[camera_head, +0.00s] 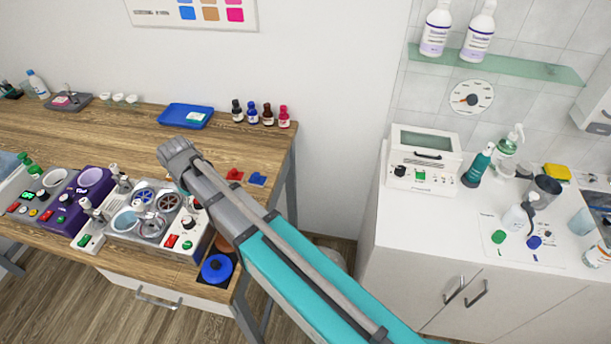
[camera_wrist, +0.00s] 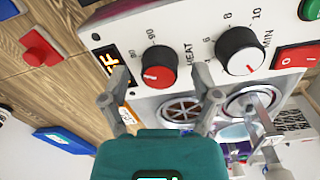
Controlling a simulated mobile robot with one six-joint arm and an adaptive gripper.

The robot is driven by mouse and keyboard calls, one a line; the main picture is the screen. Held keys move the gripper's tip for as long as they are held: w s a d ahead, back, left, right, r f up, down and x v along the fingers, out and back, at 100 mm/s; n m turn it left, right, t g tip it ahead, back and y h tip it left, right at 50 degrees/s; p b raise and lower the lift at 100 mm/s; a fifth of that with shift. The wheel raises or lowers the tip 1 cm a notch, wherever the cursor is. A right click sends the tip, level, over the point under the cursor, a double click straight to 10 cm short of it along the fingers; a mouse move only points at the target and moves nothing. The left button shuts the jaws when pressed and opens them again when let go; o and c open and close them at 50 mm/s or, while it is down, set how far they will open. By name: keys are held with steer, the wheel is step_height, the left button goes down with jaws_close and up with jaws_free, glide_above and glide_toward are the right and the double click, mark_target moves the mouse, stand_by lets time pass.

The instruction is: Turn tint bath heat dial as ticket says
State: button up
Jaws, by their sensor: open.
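The heat dial (camera_wrist: 160,66) is a black knob with a red face on a white panel in the wrist view. "HEAT", "80" and "90" are printed by it; I cannot tell its exact setting. My gripper (camera_wrist: 162,80) is open, one finger to each side of the dial in the picture; contact cannot be told. The white tint bath unit (camera_head: 154,226) stands on the wooden bench in the head view, where my gripper cannot be made out. A pale card (camera_head: 195,117) lies in the blue tray (camera_head: 172,113); its writing is unreadable and I cannot tell if it is the ticket.
A minute dial (camera_wrist: 240,50), a red switch (camera_wrist: 297,57) and a partly hidden orange display (camera_wrist: 106,66) are close by. A purple unit (camera_head: 70,216) stands left of the bath. Small bottles (camera_head: 252,113) stand at the bench's back. Bare wood lies behind the units.

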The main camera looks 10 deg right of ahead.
steer(key=n, duration=0.9)
step_height(320, 180, up, 14)
steer(key=p, duration=1.4)
steer(key=s+d+f+m+b, duration=0.1)
steer(key=d+f+m+b, duration=0.2)
steer(key=d+m, duration=0.5)
steer(key=s+d+f+m+b, duration=0.1)
steer(key=d+f+m+b, duration=0.3)
steer(key=d, duration=1.8)
steer(key=shift+s+d+m, duration=0.25)
steer(key=shift+s+m, duration=0.15)
steer(key=shift+m, duration=1.5)
